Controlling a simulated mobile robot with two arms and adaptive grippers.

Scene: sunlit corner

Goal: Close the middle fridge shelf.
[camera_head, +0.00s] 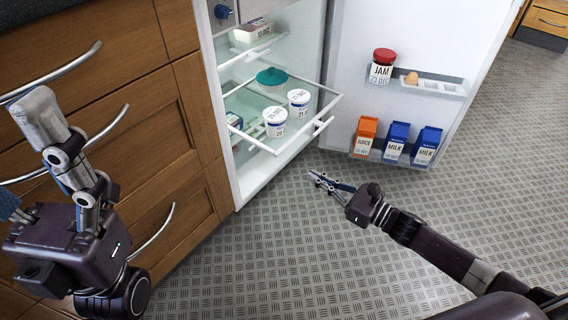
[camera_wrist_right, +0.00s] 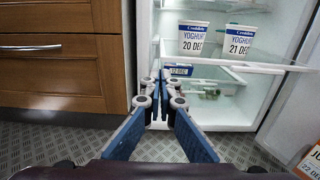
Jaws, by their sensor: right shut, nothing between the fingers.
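The middle fridge shelf (camera_head: 321,107) is a clear tray with a white rim, pulled out of the fridge. It carries two yoghurt pots (camera_head: 275,122) and a teal-lidded tub (camera_head: 271,78). In the right wrist view the shelf's white front edge (camera_wrist_right: 262,66) crosses the upper right, with two yoghurt pots on it. My right gripper (camera_head: 316,177) is shut and empty, below and in front of the shelf, apart from it. It also shows in the wrist view (camera_wrist_right: 164,83). My left gripper (camera_head: 42,115) is at the left by the drawers; its finger opening is unclear.
The open fridge door (camera_head: 345,60) stands to the right, holding a jam jar (camera_head: 382,67), an egg tray and several cartons (camera_head: 396,142). Wooden drawers (camera_head: 134,55) with metal handles are on the left. The patterned floor (camera_head: 260,230) is clear in front.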

